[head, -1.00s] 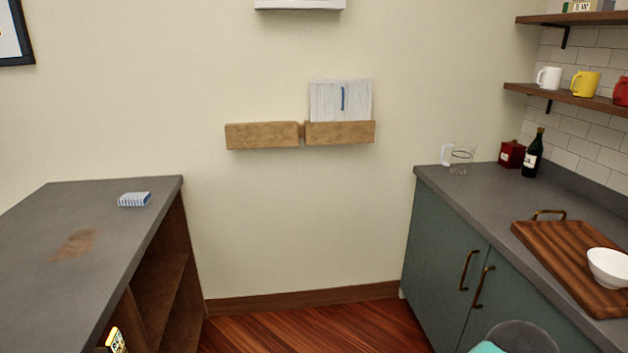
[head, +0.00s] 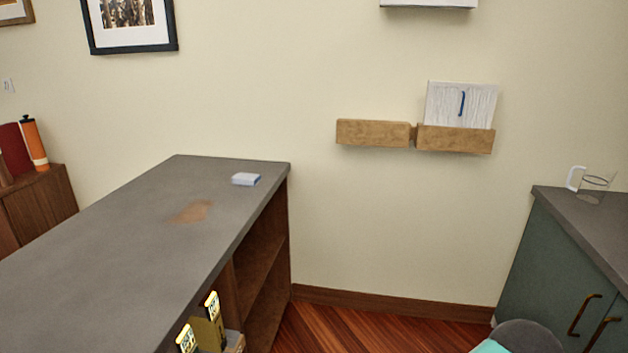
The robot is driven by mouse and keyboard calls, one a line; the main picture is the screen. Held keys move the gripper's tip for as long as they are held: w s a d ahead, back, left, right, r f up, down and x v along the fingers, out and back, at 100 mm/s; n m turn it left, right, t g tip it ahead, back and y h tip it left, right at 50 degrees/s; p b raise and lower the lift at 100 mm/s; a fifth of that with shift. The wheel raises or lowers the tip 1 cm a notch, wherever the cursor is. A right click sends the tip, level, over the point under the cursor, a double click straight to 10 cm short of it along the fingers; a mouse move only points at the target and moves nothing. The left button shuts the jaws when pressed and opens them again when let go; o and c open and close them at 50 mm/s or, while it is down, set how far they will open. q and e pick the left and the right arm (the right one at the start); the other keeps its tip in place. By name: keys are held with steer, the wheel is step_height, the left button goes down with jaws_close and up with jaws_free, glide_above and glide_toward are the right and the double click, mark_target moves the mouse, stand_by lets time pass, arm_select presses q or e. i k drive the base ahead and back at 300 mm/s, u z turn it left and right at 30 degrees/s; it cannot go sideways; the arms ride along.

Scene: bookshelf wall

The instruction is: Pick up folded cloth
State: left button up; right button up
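A small folded cloth (head: 245,179), pale blue and white, lies flat on the grey countertop (head: 110,240) in the head view. It lies near the counter's far right corner, a little in from the edge. Neither of my grippers shows in the head view, and nothing touches the cloth. A dark grey and teal part at the bottom right appears to be my own body.
A brown stain (head: 191,211) marks the countertop. Yellow-labelled items (head: 208,325) stand by the counter's open shelves. A wall holder (head: 455,139) holds papers. A glass mug (head: 592,186) stands on the right cabinet. Wooden floor (head: 375,328) lies between the counters.

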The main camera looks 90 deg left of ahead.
mark_target(241, 179)
steer(key=z, duration=0.05)
steer(key=i, duration=0.7)
steer(key=u, duration=1.15)
steer(key=i, duration=0.3)
steer(key=u, duration=2.3)
steer(key=k, duration=0.85)
steer(key=u, duration=0.2)
steer(key=i, duration=0.85)
steer(key=z, duration=0.05)
